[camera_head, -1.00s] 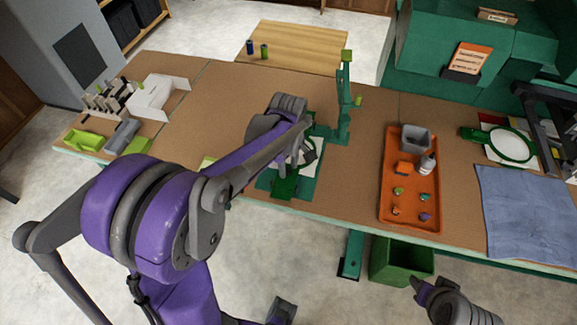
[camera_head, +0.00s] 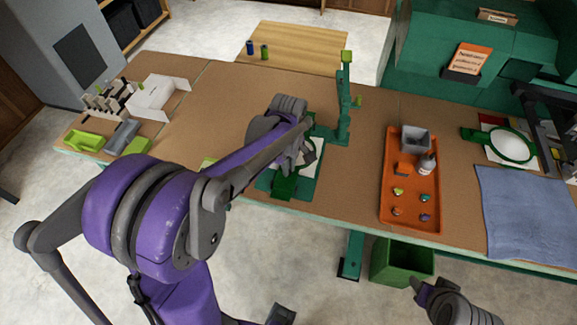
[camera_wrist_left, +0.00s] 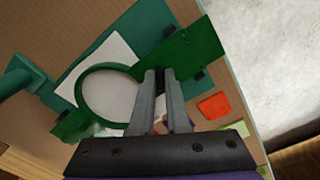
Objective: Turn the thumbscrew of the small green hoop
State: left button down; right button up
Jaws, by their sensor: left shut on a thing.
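The small green hoop (camera_wrist_left: 79,91) shows in the left wrist view as a dark green ring around pale cloth, with a flat green piece (camera_wrist_left: 192,52) beside it. It sits on a green stand on the table; in the head view my arm partly covers the stand (camera_head: 306,187). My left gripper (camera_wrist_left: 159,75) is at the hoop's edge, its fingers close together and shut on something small. That looks like the thumbscrew, which is hidden between the fingertips. In the head view the left gripper (camera_head: 303,152) is over the hoop. Part of my right arm (camera_head: 450,301) shows at lower right; its jaw state is unclear.
An orange tray (camera_head: 411,205) holds a grey box, a bottle and several small coloured pieces. A second green hoop (camera_head: 490,147) and blue cloth (camera_head: 522,210) lie further right. A green post (camera_head: 344,100) stands close behind the gripper. The table's middle left is clear.

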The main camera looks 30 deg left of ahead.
pick_arm(q)
jog(key=shift+m, duration=0.4)
jog(key=m+b, duration=0.1)
jog(key=m, duration=0.3)
jog(key=shift+s+m, duration=0.1)
jog(key=shift+m, duration=0.2)
jog(key=m+b, duration=0.1)
jog(key=m, duration=0.5)
jog(key=shift+a, duration=0.15)
jog(key=shift+m, duration=0.3)
jog(key=c, duration=0.9)
grip_release()
notch_tip(320, 180, up, 11)
jog(key=shift+f, duration=0.1)
jog(key=shift+s, duration=0.1)
